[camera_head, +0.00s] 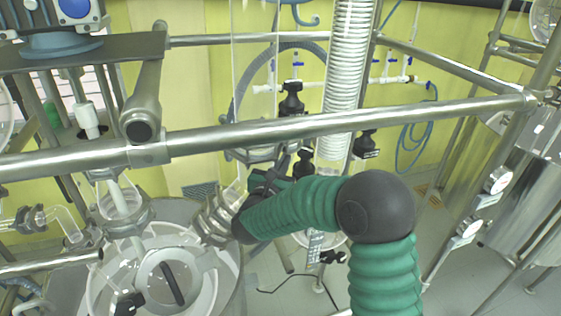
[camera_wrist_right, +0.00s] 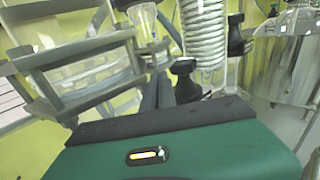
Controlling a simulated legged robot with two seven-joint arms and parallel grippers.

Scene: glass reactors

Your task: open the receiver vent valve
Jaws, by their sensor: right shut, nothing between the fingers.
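Several black valve knobs show, and I cannot tell for sure which is the receiver vent valve. One black knob (camera_head: 303,160) is just right of my right gripper (camera_head: 282,164) in the head view. In the right wrist view my right gripper (camera_wrist_right: 158,84) points forward, shut and empty, with a black knob (camera_wrist_right: 184,68) close to the right of its fingers. I cannot tell whether they touch. Another black valve (camera_head: 292,100) is higher up, and one more (camera_head: 366,145) is right of the coil condenser (camera_head: 349,55). My left gripper is out of view.
A steel rail (camera_head: 330,122) crosses above my right forearm. A glass reactor vessel (camera_head: 95,283) with a metal lid clamp is at lower left. Steel tanks and gauges (camera_head: 498,180) stand at right. Open floor lies between them and my arm.

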